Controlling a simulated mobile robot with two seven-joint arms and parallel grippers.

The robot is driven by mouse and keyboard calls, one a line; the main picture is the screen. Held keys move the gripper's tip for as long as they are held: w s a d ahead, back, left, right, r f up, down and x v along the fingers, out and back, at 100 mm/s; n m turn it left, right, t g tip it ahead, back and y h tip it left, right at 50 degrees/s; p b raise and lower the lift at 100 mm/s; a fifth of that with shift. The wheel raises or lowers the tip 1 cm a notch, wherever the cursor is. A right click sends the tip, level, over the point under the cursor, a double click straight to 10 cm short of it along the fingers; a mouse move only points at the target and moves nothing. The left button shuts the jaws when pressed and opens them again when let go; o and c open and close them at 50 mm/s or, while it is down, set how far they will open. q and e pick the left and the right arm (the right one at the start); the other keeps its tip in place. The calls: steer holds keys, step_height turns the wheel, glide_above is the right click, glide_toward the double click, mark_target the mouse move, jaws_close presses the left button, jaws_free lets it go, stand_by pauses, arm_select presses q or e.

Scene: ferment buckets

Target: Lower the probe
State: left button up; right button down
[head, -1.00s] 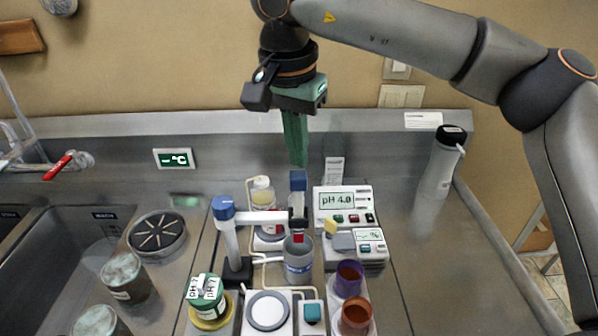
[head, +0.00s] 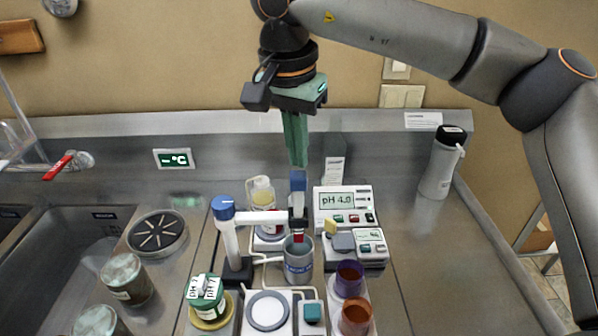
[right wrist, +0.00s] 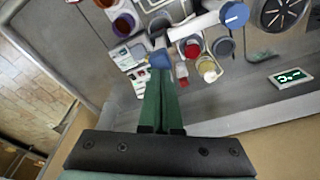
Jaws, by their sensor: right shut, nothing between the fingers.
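The probe, with a blue cap (head: 298,181) and a red lower end, stands upright in the arm of a white stand (head: 231,240). Its lower end is at the mouth of a grey cup (head: 298,262); the exact depth is hard to tell. My right gripper (head: 300,163) points down with its green fingers shut and empty, their tips just above the cap. Whether they touch it I cannot tell. In the right wrist view the fingers (right wrist: 161,80) end beside the blue cap (right wrist: 160,59). My left gripper is not in view.
A meter (head: 343,205) reading pH 4.0 stands right of the stand. A green-lidded jar (head: 206,295), a purple cup (head: 349,278) and a brown cup (head: 356,316) are in front. A flask (head: 443,163) stands at the right. The counter between meter and flask is clear.

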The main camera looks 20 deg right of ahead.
mark_target(297, 176)
steer(key=shift+f, duration=0.2)
steer(key=shift+f+b, duration=2.15)
steer(key=shift+f, duration=1.15)
steer(key=shift+r+p, duration=2.4)
steer(key=shift+r, duration=0.25)
steer(key=shift+f, duration=0.1)
